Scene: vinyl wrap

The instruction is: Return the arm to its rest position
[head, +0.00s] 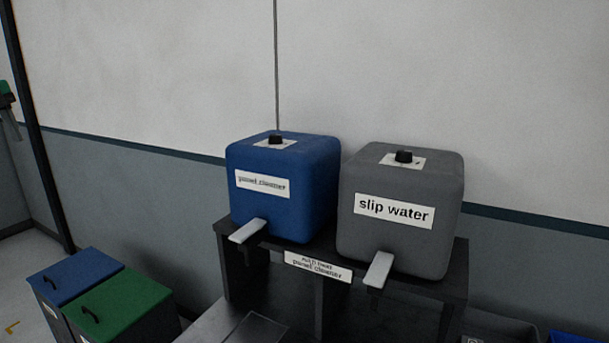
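Neither of my grippers nor any part of my arms shows in the head view. Whether they are open or holding something cannot be seen. A blue container (300,195) labelled panel cleaner and a grey container (408,239) labelled slip water stand upright side by side on a dark stand (455,270). Each has a black cap on top and a light lever-like tap at its front.
A blue-lidded bin (75,277) and a green-lidded bin (118,305) stand at the lower left. A metal surface (215,325) lies in front of the stand. A dark post (40,150) rises at the left. The wall (440,80) is close behind the containers.

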